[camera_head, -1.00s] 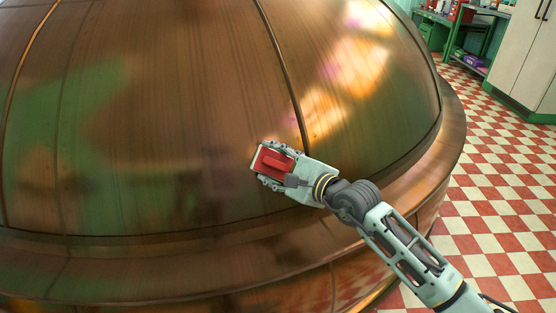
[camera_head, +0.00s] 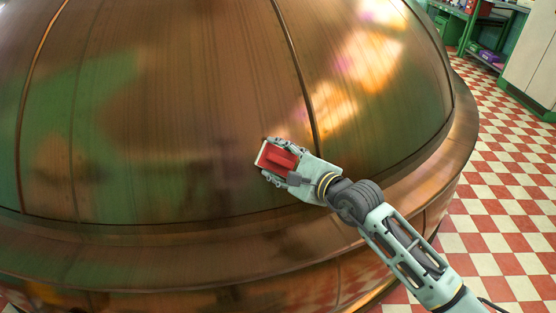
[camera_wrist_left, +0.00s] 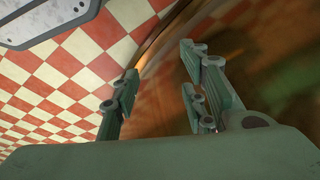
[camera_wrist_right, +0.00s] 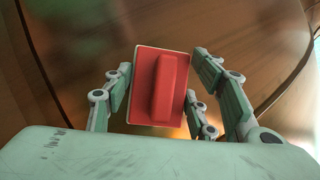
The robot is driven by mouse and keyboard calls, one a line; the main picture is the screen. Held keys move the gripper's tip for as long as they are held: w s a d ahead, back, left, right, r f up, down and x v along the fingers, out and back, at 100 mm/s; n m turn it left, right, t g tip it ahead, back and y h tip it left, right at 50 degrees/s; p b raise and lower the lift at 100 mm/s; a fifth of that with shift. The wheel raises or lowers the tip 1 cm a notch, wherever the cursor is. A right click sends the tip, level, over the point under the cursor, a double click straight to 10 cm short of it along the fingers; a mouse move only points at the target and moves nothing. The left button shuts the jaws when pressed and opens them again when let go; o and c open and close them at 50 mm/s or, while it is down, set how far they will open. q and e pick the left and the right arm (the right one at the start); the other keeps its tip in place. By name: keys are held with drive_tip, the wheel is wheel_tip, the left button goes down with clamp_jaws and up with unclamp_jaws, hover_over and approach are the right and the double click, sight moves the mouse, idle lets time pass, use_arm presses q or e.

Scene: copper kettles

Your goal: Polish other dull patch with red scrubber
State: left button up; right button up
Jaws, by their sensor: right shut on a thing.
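The red scrubber (camera_head: 281,158) has a raised red grip bar and a pale edge. My right gripper (camera_head: 272,160) is shut on it, close to the lower dome of the copper kettle (camera_head: 210,60). In the right wrist view the scrubber (camera_wrist_right: 160,85) sits between the fingers; whether its underside touches the copper is hidden. A darker, dull patch (camera_head: 232,165) shows on the dome just left of the scrubber; its outline blurs into greenish reflections. My left gripper (camera_wrist_left: 158,85) is open and empty in the left wrist view, with copper and floor behind it.
The kettle's wide copper rim (camera_head: 130,250) runs below the dome. A dark seam (camera_head: 300,75) crosses the dome above the right gripper. Red and white checkered floor (camera_head: 505,215) lies open at the right. A green shelf (camera_head: 485,45) and pale cabinet (camera_head: 535,65) stand behind.

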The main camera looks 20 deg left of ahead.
drive_tip(key=shift+s+d+r+p, duration=0.6)
drive_tip(key=shift+p, duration=0.4)
drive_tip(key=shift+s+d+r+p, duration=0.4)
drive_tip(key=shift+s+p, duration=0.1)
drive_tip(key=shift+p, duration=0.2)
drive_tip(key=shift+s+d+r+p, duration=0.2)
drive_tip(key=shift+s+d+p, duration=0.1)
drive_tip(key=shift+p, duration=0.2)
use_arm(q)
drive_tip(key=s+f, duration=0.5)
drive_tip(key=f, duration=0.3)
drive_tip(key=s+a+f+g+p, duration=0.1)
drive_tip(key=s+f, duration=0.4)
drive_tip(key=f, duration=0.4)
drive_tip(key=shift+s+a, duration=0.15)
drive_tip(key=shift+s, duration=0.05)
use_arm(e)
drive_tip(key=shift+s+d+r, duration=0.3)
drive_tip(key=shift+s+d, duration=0.1)
drive_tip(key=shift+s, duration=0.15)
use_arm(q)
drive_tip(key=shift+f, duration=0.1)
